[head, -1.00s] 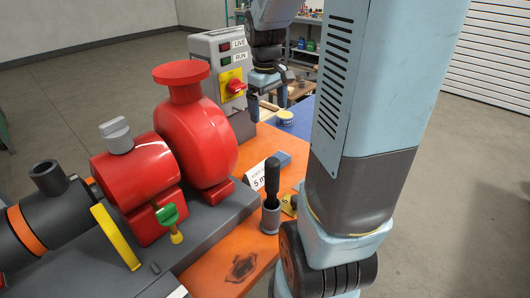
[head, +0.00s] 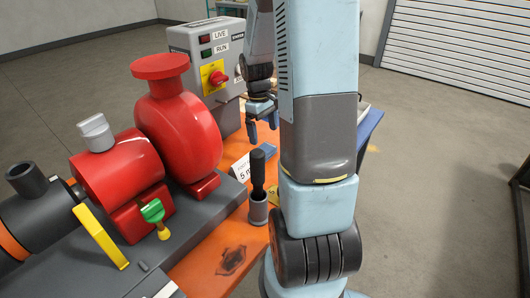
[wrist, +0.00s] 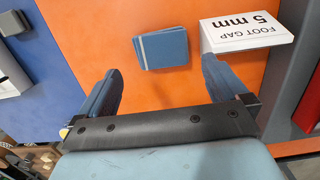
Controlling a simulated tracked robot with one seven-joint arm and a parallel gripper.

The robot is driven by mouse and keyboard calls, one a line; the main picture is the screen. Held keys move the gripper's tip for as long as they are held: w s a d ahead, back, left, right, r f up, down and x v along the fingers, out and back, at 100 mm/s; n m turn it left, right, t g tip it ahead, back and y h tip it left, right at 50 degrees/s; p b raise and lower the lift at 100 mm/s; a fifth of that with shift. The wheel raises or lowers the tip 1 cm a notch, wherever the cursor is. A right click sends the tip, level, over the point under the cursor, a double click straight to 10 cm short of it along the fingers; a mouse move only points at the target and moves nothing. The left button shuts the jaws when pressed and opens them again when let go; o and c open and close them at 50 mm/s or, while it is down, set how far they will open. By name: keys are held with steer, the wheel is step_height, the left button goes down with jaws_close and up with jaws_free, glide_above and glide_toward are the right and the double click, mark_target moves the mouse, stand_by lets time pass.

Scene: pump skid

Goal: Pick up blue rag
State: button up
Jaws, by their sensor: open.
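The blue rag (wrist: 160,48) is a small folded blue-grey rectangle with a pale stripe. My gripper (wrist: 160,65) is open and empty, pointing at the bench. In the wrist view the rag lies between and just beyond the two fingertips, not touched by them. In the head view my gripper (head: 263,124) hangs above the bench, in front of the control box and slightly above the rag.
A white "FOOT GAP 5 mm" card (wrist: 248,32) stands close beside the rag, near my right finger in the wrist view. A cup with a black-handled tool (head: 258,207) stands nearer. The red pump (head: 178,120) and grey control box (head: 208,45) bound the left.

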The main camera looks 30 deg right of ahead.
mark_target(266, 147)
steer(key=shift+s+d+f, duration=0.1)
steer(key=shift+s+f, duration=0.1)
steer(key=shift+f, duration=1.35)
steer(key=shift+s+d+f, duration=0.1)
steer(key=shift+s+f, duration=0.05)
steer(key=shift+f, duration=1.4)
steer(key=c, duration=0.8)
